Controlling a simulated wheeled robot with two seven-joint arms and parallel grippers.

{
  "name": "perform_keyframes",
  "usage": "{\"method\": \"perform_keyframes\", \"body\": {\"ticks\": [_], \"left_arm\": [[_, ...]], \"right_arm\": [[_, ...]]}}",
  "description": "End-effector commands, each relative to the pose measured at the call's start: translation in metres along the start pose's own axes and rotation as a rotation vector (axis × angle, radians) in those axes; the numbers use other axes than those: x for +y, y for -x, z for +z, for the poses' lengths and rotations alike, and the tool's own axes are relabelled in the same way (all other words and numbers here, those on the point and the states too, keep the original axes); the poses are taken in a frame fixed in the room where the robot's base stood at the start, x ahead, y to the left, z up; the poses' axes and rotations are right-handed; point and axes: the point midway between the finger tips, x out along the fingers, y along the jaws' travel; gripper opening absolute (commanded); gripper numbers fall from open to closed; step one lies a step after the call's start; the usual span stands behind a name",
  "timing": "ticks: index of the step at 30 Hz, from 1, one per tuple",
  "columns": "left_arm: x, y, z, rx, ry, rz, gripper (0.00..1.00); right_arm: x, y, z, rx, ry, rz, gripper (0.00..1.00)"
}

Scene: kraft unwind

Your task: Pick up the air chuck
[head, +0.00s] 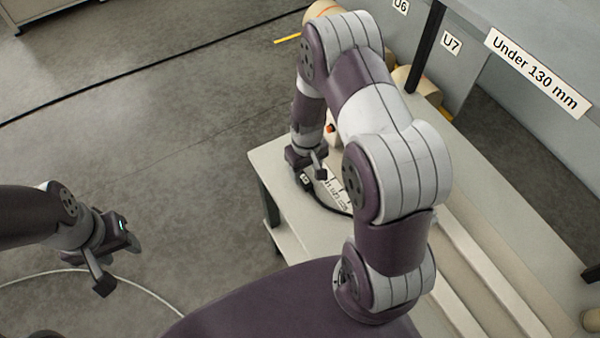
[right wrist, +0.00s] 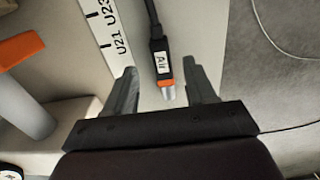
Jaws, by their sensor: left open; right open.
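The air chuck (right wrist: 160,62) is a black body with a white "Air" label, an orange band and a metal tip. In the right wrist view it lies on the pale table top (right wrist: 75,15), its tip pointing towards my gripper. My right gripper (right wrist: 159,72) is open, with one finger on each side of the chuck; whether they touch it I cannot tell. In the head view my right gripper (head: 306,160) is low at the table's left edge and partly hides the chuck. My left gripper (head: 118,268) is open and empty over the floor at left.
A label strip (right wrist: 108,32) marked U21 and U23 lies beside the chuck. A white bottle with an orange cap (right wrist: 20,48) is at left. The black hose (head: 328,203) curves across the table. A shelf signed "Under 130 mm" (head: 537,72) stands behind.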

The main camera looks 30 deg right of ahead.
Motion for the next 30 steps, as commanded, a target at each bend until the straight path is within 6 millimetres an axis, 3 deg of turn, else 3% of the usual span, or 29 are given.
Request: {"method": "perform_keyframes", "body": {"ticks": [2,6,13,14,18,19,30], "left_arm": [[0.000,0.011,-0.001,0.001,0.000,0.000,0.47],[0.000,0.012,-0.002,0.001,0.000,0.000,0.47],[0.000,0.011,-0.001,0.001,0.000,0.000,0.47],[0.000,0.011,-0.001,0.001,0.000,0.000,0.47],[0.000,0.011,-0.001,0.001,0.000,0.000,0.47],[0.000,0.011,-0.001,0.001,0.000,0.000,0.47],[0.000,0.009,-0.001,0.001,0.000,0.000,0.47]], "right_arm": [[-0.002,-0.012,0.003,-0.006,0.000,-0.001,0.55],[-0.002,-0.035,0.002,-0.003,0.000,-0.001,0.55],[-0.002,-0.040,0.002,-0.001,0.000,0.000,0.55],[-0.002,-0.040,0.002,-0.001,0.000,0.000,0.52],[-0.002,-0.040,0.002,-0.001,0.000,0.000,0.07],[-0.002,-0.040,0.002,-0.001,0.000,0.000,0.00],[-0.002,-0.035,0.000,0.002,0.000,0.000,0.00]]}}
